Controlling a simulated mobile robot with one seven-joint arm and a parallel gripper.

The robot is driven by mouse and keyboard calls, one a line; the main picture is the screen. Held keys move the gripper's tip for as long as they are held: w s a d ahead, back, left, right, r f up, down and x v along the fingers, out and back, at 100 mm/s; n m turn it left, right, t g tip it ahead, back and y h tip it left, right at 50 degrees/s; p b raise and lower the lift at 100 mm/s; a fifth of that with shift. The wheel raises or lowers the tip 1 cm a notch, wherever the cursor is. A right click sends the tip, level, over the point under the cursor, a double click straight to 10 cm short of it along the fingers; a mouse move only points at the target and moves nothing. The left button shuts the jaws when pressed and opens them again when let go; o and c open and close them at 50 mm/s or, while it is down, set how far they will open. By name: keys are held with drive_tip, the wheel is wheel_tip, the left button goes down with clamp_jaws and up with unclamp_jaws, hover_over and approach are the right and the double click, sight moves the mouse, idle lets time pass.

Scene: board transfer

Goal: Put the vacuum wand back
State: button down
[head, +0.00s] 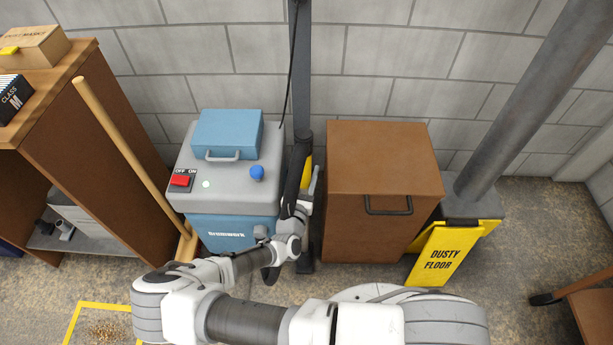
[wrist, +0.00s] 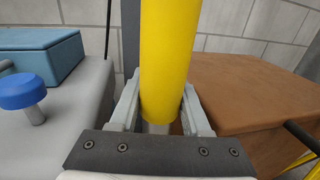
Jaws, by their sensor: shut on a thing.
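My gripper (wrist: 160,108) is shut on a yellow cylinder (wrist: 167,55), which looks like the grip of the vacuum wand. The yellow part (head: 306,172) also shows in the head view, between the vacuum and the brown cabinet, partly hidden by my gripper (head: 312,182). It stands roughly upright; its lower end is hidden by my arm. The grey and blue vacuum (head: 232,228) is just left of my gripper, with a red switch (head: 180,181) and a blue knob (head: 257,172) on top. I cannot make out a holder for the wand.
The brown cabinet (head: 380,160) with a dark handle is close on the right. A grey post (head: 303,75) with a black cord rises behind. A wooden pole (head: 122,145) leans left of the vacuum. A yellow "dusty floor" sign (head: 445,255) stands right of the cabinet.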

drive_tip(key=shift+f, duration=0.15)
drive_tip(key=shift+c, duration=1.8)
unclamp_jaws()
drive_tip(key=shift+f, duration=0.1)
